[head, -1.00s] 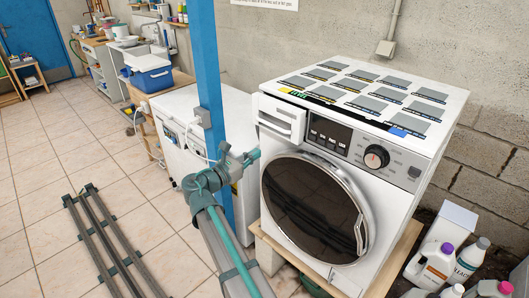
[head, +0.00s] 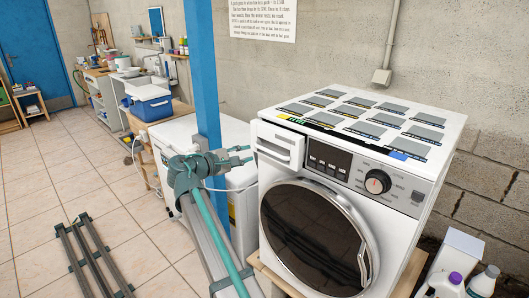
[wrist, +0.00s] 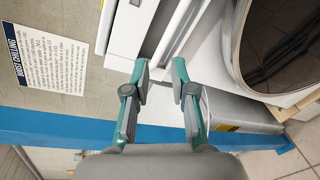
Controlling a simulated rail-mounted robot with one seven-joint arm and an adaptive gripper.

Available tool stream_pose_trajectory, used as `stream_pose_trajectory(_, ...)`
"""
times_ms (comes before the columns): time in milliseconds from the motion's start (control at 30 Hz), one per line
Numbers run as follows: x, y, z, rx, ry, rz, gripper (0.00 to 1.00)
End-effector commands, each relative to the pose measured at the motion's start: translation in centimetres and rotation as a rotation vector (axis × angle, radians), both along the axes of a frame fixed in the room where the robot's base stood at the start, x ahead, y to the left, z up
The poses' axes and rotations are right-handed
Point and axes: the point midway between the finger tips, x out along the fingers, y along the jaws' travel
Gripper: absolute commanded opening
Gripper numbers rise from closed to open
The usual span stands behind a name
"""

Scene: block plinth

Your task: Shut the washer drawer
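The white washer (head: 310,200) stands at the right in the head view. Its drawer (head: 281,147) is at the upper left of the front, and its face stands out from the front panel, so it looks partly open. My gripper (head: 247,154) is just left of the drawer, fingers pointing right at about its height, with a small apparent gap. In the wrist view my gripper (wrist: 161,78) is open, with nothing between its fingertips. White slanted washer parts lie beyond the fingertips there; I cannot clearly tell which edge is the drawer's.
A blue post (head: 206,75) stands behind my arm, with a white appliance (head: 235,175) beside it. The washer's round door (head: 315,225) is shut below the drawer. Bottles (head: 450,284) stand at the lower right. Tiled floor at the left is mostly clear.

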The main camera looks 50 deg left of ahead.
Motion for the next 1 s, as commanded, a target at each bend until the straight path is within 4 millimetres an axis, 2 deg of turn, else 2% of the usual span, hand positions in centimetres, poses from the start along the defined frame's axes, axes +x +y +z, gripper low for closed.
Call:
stream_pose_trajectory(100, 0.0, 0.9, -0.1, 0.221, 0.050, -0.034, 0.25)
stream_pose_trajectory(200, 0.0, 1.0, -0.4, 0.350, 0.076, -0.057, 0.25)
stream_pose_trajectory(467, 0.6, 1.0, -0.6, 0.466, 0.088, -0.080, 0.25)
stream_pose_trajectory(567, 1.7, 1.1, -0.7, 0.465, 0.087, -0.081, 0.25)
stream_pose_trajectory(1000, 8.6, 1.9, -2.1, 0.462, 0.087, -0.080, 0.25)
